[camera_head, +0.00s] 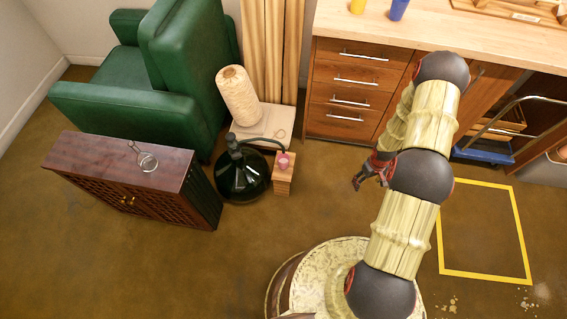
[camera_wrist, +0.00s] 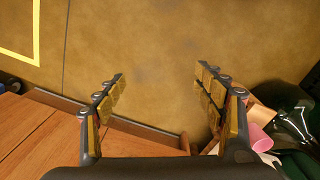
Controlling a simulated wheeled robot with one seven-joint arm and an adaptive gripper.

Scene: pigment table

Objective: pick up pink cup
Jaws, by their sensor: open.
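The pink cup (camera_head: 283,161) is small and sits on top of a narrow wooden stand (camera_head: 284,180), close beside a dark glass bottle (camera_head: 242,175) in the head view. In the wrist view a pink rounded shape (camera_wrist: 258,138), which looks like the cup, shows at the lower right, outside the fingers and partly hidden by the right finger. My gripper (camera_head: 358,182) is to the right of the cup in the head view, well apart from it. In the wrist view my gripper (camera_wrist: 160,75) is open with nothing between its fingers, and bare floor lies beyond them.
A dark tube arches from the bottle over the stand. A beige roll (camera_head: 240,97) stands on a low pale block behind. A wooden drawer cabinet (camera_head: 345,85) is at the back, a lattice cabinet (camera_head: 120,175) at the left. Floor between stand and gripper is clear.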

